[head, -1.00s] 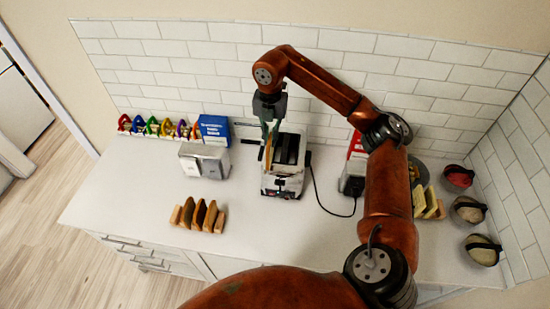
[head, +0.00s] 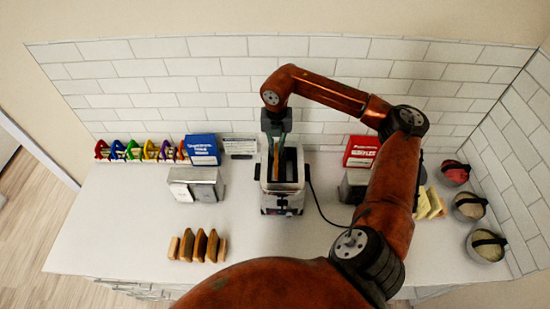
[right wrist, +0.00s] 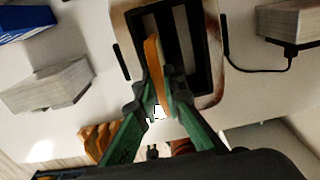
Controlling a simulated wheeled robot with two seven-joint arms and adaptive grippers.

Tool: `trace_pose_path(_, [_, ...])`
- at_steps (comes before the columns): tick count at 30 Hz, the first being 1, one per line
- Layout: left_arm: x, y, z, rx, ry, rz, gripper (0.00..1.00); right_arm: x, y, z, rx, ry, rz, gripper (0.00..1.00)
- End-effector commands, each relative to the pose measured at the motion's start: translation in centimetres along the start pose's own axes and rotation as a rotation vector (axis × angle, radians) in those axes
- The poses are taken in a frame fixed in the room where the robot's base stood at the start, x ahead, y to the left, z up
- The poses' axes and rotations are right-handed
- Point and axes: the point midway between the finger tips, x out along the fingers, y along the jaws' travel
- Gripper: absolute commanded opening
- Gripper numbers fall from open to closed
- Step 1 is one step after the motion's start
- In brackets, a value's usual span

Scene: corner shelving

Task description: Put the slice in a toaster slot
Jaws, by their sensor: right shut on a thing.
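The toaster (head: 283,201) stands on the white counter, with two long dark slots in its top. My right gripper (head: 277,140) is above it, shut on a brown slice (head: 276,159) held upright on edge. In the right wrist view the slice (right wrist: 153,62) sits between the green fingers of the gripper (right wrist: 159,92). It lines up with the left slot (right wrist: 169,30) of the toaster (right wrist: 210,88); the right slot looks empty. I cannot tell how far the slice's lower edge reaches into the slot. My left gripper is not in view.
A rack with several brown slices (head: 198,246) stands at the front left. A metal box (head: 196,184), a blue box (head: 202,150) and a row of coloured items (head: 141,151) are behind. A red box (head: 361,151) and several bowls (head: 469,206) are right. A black cord leaves the toaster's right side.

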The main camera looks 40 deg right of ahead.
Motion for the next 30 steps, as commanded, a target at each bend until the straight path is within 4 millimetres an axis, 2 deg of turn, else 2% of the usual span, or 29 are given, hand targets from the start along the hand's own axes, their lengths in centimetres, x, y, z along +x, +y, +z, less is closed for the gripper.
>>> trace_pose_path(1, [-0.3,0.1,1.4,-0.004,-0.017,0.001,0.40,0.5,0.2,0.0,-0.001,0.002,0.001,0.00])
trace_pose_path(3, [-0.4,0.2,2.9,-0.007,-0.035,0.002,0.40,1.0,0.2,0.1,-0.001,0.002,0.001,0.00])
trace_pose_path(5, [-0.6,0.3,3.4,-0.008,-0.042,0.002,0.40,1.4,0.2,0.1,-0.001,0.002,0.000,0.00])
trace_pose_path(8, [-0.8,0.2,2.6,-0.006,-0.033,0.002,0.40,2.6,0.1,0.0,0.001,0.004,0.000,0.00])
trace_pose_path(12, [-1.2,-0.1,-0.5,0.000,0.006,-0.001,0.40,4.4,-0.1,0.0,0.003,0.002,0.000,0.00])
trace_pose_path(15, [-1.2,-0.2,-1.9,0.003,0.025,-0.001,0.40,4.7,0.0,0.1,0.003,0.001,0.001,0.00])
trace_pose_path(23, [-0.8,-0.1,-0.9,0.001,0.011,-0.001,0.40,5.0,-0.1,0.1,0.003,0.001,0.001,0.00])
trace_pose_path(24, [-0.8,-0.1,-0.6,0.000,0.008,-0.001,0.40,5.1,-0.1,0.1,0.003,0.001,0.001,0.09])
trace_pose_path(30, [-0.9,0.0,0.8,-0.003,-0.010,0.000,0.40,5.0,-0.1,0.1,0.004,0.001,0.001,0.23])
